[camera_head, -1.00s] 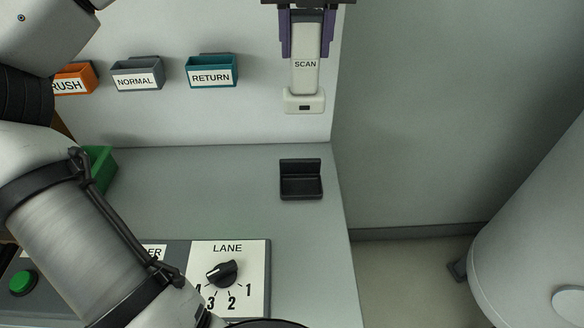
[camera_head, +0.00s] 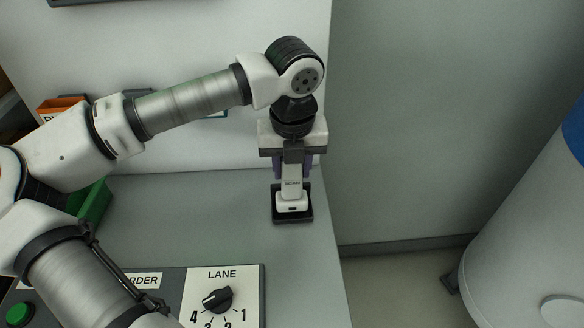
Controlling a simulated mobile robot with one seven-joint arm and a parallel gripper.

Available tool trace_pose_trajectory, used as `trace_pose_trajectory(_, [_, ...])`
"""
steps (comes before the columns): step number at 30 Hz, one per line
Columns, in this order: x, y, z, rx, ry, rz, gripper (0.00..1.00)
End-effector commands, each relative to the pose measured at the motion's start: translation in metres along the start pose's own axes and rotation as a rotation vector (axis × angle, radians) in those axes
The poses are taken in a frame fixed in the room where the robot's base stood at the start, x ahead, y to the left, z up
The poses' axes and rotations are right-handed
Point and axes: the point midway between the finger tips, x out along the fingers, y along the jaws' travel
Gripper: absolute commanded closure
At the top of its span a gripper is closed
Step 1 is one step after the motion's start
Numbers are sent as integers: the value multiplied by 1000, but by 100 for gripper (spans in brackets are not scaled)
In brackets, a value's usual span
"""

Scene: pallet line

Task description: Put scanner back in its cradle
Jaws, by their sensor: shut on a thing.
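The control panel (camera_head: 173,280) with the LANE knob (camera_head: 217,299) and a green button (camera_head: 19,314) is at the front left. A green bin (camera_head: 95,204) and an orange tray (camera_head: 60,108) are partly behind my arm. Counter left of the cradle is clear.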

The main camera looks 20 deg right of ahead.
Motion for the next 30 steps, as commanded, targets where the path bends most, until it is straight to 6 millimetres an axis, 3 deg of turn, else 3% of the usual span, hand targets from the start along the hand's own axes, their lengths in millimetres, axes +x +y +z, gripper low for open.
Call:
trace_pose_trajectory(4, [14, 0, -2, 1, 0, -2, 100])
trace_pose_trajectory(16, [20, 0, -2, 1, -2, -1, 100])
trace_pose_trajectory(17, [18, 0, -2, 1, -1, -1, 59])
trace_pose_trajectory(21, [18, 0, -2, 1, -1, -1, 41])
trace_pose_trajectory(30, [17, 0, -2, 1, -1, -1, 40])
